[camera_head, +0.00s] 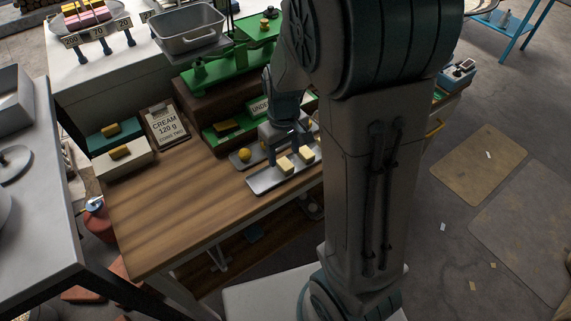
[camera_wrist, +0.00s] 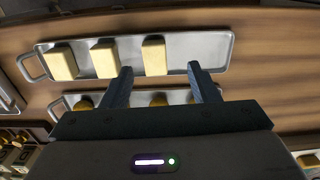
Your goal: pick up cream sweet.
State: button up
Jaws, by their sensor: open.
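Pale yellow blocks, which look like the cream sweets, sit in a row on a metal tray (camera_wrist: 205,50). The wrist view shows a left block (camera_wrist: 63,63), a middle block (camera_wrist: 105,58) and a right block (camera_wrist: 154,55). My gripper (camera_wrist: 163,72) is open and empty, its two fingers spread to either side of the right block's line. I cannot tell its height above the tray. In the head view two blocks show, one nearer (camera_head: 286,166) and one farther (camera_head: 306,154), with my gripper (camera_head: 286,150) close by; my arm hides part of the tray.
A second tray (camera_wrist: 60,108) with round yellow pieces lies alongside, partly behind my gripper; one yellow piece (camera_head: 244,155) shows in the head view. A "CREAM 120 g" card (camera_head: 165,124), a green scale (camera_head: 225,66) and two boxes stand behind. The wooden table (camera_head: 170,215) is clear at left.

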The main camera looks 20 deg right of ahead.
aim_at(285, 163)
jog(key=shift+w+d+f+p, duration=0.1)
jog(key=shift+w+f+p, duration=0.05)
jog(key=shift+f, duration=0.75)
jog(key=shift+w+d+f+p, duration=0.1)
jog(key=shift+f+p, duration=0.1)
jog(key=shift+f, duration=0.65)
jog(key=shift+w+d+f+p, duration=0.1)
jog(key=shift+w+f+p, duration=0.05)
jog(key=shift+f, duration=0.75)
jog(key=c, duration=1.1)
